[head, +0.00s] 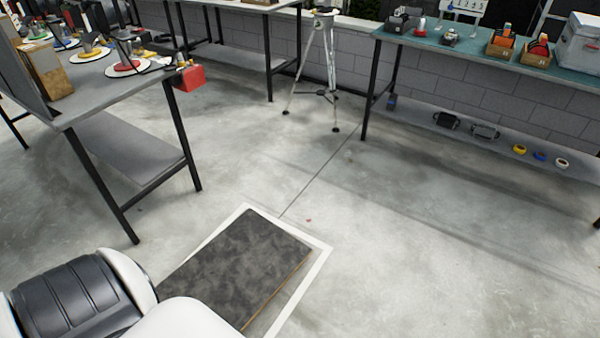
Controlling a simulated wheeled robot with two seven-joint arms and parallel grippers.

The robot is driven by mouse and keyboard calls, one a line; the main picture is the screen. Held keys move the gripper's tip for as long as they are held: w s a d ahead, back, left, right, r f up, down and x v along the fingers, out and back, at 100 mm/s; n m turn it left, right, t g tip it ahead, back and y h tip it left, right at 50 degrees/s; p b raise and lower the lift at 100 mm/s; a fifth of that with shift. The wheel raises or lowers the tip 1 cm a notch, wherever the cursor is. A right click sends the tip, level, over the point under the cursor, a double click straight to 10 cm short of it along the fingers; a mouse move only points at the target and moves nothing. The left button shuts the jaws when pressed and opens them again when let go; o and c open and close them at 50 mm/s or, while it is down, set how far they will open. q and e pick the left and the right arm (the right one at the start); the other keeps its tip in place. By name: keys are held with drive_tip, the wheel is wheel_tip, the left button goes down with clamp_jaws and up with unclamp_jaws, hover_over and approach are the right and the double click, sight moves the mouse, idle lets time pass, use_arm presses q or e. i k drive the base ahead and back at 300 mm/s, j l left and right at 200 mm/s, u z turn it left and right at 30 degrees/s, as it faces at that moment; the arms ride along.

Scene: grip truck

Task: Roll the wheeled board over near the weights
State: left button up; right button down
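A flat board (235,265) with a dark, mottled top and a thin wooden edge lies low over the floor in the head view, at the bottom centre. It sits inside a white outline (318,262) marked on the floor. Its near left part is hidden behind white and black parts of my own body. No wheels show under it. I cannot make out any weights for certain. Neither of my grippers is in view.
A grey table (105,92) with a lower shelf stands at the left, with a red item (188,78) at its corner. A tripod (322,60) stands at the back. A teal-topped bench (480,50) runs along the right. The floor (400,240) between is clear.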

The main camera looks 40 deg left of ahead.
sight(235, 274)
drive_tip(key=i+u, duration=0.15)
drive_tip(key=i, duration=0.65)
drive_tip(key=i+l+u, duration=0.15)
drive_tip(key=i, duration=0.65)
